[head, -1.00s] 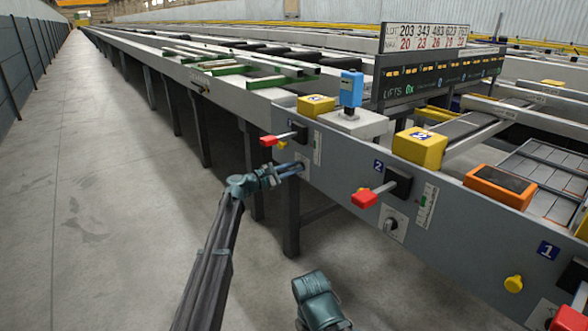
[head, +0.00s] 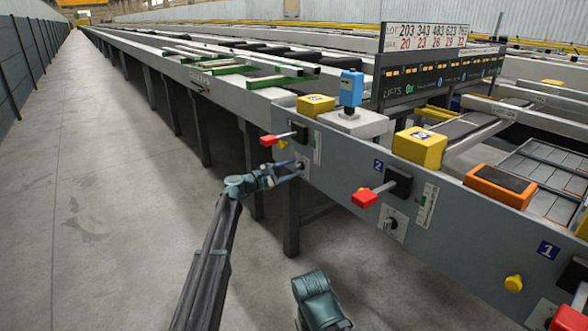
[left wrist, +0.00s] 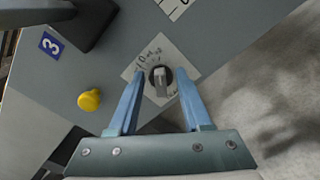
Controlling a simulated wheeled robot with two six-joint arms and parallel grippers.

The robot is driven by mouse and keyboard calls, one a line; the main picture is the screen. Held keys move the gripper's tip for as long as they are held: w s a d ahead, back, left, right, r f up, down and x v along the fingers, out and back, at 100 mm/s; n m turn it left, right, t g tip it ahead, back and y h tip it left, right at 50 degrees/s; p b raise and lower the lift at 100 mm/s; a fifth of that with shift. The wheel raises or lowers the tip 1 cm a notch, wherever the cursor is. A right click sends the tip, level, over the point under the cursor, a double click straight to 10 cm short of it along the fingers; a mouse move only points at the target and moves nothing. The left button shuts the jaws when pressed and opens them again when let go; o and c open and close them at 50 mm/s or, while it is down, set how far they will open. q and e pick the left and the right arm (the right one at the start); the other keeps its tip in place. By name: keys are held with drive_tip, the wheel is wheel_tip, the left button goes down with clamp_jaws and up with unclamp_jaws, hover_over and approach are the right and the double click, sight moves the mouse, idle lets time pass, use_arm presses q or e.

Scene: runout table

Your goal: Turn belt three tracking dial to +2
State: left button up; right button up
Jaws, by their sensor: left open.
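The belt three tracking dial (left wrist: 161,80) is a dark round knob with a light grey grip bar on a white marked plate (left wrist: 136,70). In the left wrist view the bar stands roughly upright; its exact setting is too small to read. The dial plate also shows in the head view (head: 302,162). My left gripper (head: 299,168) is open at the dial. In the left wrist view its two blue fingers (left wrist: 161,76) lie on either side of the knob, with a gap to each side. My right gripper's fingers are not seen.
A blue number 3 label (left wrist: 51,44) and a yellow knob (left wrist: 89,100) are beside the dial. A red-handled lever (head: 269,140) sits just above it. Belt two's red-handled lever (head: 366,197) and dial (head: 392,223) are to the right. Open floor (head: 110,220) lies left.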

use_arm(q)
drive_tip(key=v, duration=1.3)
drive_tip(key=shift+s+d, duration=0.1)
drive_tip(key=s+d+f+m+g+y+p, duration=0.35)
drive_tip(key=s+d+m, duration=0.3)
drive_tip(key=s, duration=0.55)
drive_tip(key=s+d+f+m+g+y+p, duration=0.2)
drive_tip(key=s+d+f+m+g+p, duration=0.35)
drive_tip(key=s, duration=0.65)
drive_tip(key=s+a+m+g+y+p, duration=0.1)
drive_tip(key=s+a+m+y+p, duration=0.25)
drive_tip(key=s, duration=0.55)
drive_tip(key=s+a+m+g+y, duration=0.1)
drive_tip(key=s+a+m+y, duration=0.2)
drive_tip(key=s+m+y, duration=0.5)
wheel_tip(320, 180, up, 38)
drive_tip(key=s+n+h+p, duration=0.1)
drive_tip(key=s+n+p, duration=0.1)
drive_tip(key=p, duration=3.6)
drive_tip(key=shift+a, duration=0.5)
drive_tip(key=shift+s+f+n, duration=0.1)
drive_tip(key=shift+f+n, duration=0.1)
drive_tip(key=shift+n, duration=0.05)
